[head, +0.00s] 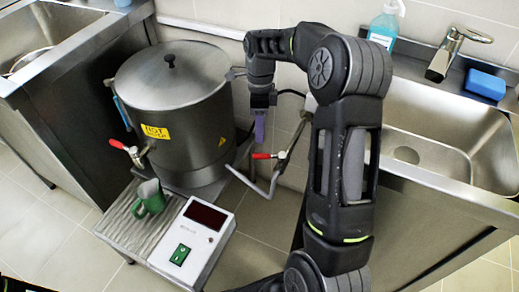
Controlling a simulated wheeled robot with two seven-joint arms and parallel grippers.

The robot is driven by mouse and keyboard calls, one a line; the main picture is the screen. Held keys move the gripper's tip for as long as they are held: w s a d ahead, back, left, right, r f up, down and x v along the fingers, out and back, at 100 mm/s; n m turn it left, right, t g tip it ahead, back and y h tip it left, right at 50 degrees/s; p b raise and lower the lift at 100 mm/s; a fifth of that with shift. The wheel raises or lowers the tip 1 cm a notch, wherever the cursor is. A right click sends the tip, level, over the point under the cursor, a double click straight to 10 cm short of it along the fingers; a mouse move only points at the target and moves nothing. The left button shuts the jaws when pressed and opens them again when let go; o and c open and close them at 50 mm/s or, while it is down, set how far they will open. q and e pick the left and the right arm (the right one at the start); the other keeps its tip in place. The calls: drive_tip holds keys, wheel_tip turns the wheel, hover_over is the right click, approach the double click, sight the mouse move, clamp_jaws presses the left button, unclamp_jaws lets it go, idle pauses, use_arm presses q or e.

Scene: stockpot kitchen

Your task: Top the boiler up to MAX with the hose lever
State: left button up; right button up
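The boiler (172,100) is a large steel pot with its lid on and a yellow hot-water label. A narrow sight tube with blue in it (122,112) runs up its left side; no MAX mark is readable. The hose lever (263,156) is a red handle on a metal valve to the right of the boiler. My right gripper (258,138) points down just above the lever's red end, with its purple fingers seen edge-on. Whether it touches the lever or is open cannot be told. My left gripper is out of view.
A red-handled tap (120,146) is on the boiler's front left. Below it a green mug (150,197) stands on a ribbed drip tray (120,222), beside a white control box (196,240) with a dark display. A sink (440,140) with faucet (448,52) lies right.

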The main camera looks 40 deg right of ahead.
sight(269, 157)
drive_tip(key=shift+f, duration=0.1)
drive_tip(key=f, duration=0.2)
drive_tip(key=f+b, duration=0.1)
drive_tip(key=f, duration=0.2)
drive_tip(key=s+a+f, duration=0.1)
drive_tip(key=f, duration=0.1)
drive_tip(key=shift+s+f+b, duration=0.1)
drive_tip(key=shift+f+b, duration=0.15)
drive_tip(key=shift+b, duration=0.1)
clamp_jaws()
idle(1.1)
